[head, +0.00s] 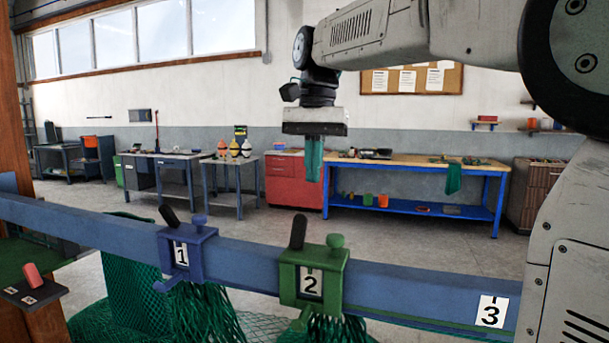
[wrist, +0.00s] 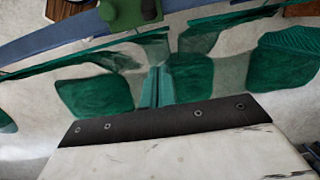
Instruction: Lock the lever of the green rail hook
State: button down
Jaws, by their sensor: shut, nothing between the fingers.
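The green rail hook (head: 313,277) sits clamped on the blue rail, with a "2" plate on its front. Its black lever (head: 298,232) stands up from the left of its top, leaning slightly right. In the wrist view part of the green hook (wrist: 122,14) shows at the top edge, cut off by the frame. My gripper (head: 313,178) hangs above the rail, pointing down, with its teal fingers shut and empty. The fingers (wrist: 156,86) also show in the wrist view, apart from the hook.
The blue rail (head: 240,262) crosses the front. A blue hook (head: 187,258) marked "1" is on it to the left, its black lever leaning left. A "3" plate (head: 491,311) is at right. Green netting (head: 205,310) hangs below. Workbenches stand far behind; the air above the rail is clear.

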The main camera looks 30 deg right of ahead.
aim_at(299, 231)
jog(key=s+a+f, duration=0.3)
jog(key=f, duration=0.3)
jog(key=shift+s+a, duration=0.2)
jog(key=shift+a, duration=0.05)
